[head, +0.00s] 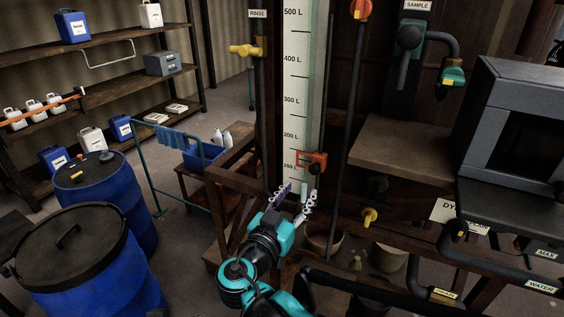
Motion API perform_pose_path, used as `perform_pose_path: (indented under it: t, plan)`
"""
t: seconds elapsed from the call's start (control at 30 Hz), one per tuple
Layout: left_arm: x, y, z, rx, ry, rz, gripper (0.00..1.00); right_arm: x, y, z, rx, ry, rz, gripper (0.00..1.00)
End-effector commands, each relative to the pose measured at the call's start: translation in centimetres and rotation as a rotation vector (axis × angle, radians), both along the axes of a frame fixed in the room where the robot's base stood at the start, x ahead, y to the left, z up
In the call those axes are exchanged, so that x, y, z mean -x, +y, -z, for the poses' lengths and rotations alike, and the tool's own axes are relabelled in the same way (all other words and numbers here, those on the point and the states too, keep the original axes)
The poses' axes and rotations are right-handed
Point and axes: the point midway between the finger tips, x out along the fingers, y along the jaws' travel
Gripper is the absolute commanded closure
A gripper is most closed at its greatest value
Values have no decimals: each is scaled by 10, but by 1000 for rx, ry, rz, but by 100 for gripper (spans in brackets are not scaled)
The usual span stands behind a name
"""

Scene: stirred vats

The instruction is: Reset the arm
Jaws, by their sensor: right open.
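My right gripper (293,198) shows in the lower middle of the head view, at the end of my teal and black right arm. Its fingers are spread open, and I see nothing held between them. It is in front of the lower end of the white level gauge (296,95), a little below an orange fitting (311,160). I cannot tell whether it touches anything there. My left gripper is not in view.
Blue drums (92,262) stand at the lower left, before shelves (110,92) with containers. A wooden ledge (395,150) and a grey box-shaped unit (525,120) are at the right. Dark pipes run low at the right. Some floor (190,240) is clear beside the drums.

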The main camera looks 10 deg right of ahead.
Motion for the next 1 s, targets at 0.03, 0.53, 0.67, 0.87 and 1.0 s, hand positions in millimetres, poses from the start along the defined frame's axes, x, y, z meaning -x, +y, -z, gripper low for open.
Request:
perform_pose_path:
  t: [0.03,0.53,0.67,0.87,1.0]
  plan:
    - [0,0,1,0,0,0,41,0,-2,2,0,7,2,54]
    - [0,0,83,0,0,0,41,117,-103,245,-174,851,-191,54]
    - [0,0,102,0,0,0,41,148,-89,287,-241,927,-365,54]
    - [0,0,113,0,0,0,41,166,-70,308,-283,924,-524,54]
    - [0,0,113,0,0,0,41,167,-66,308,-284,919,-550,54]
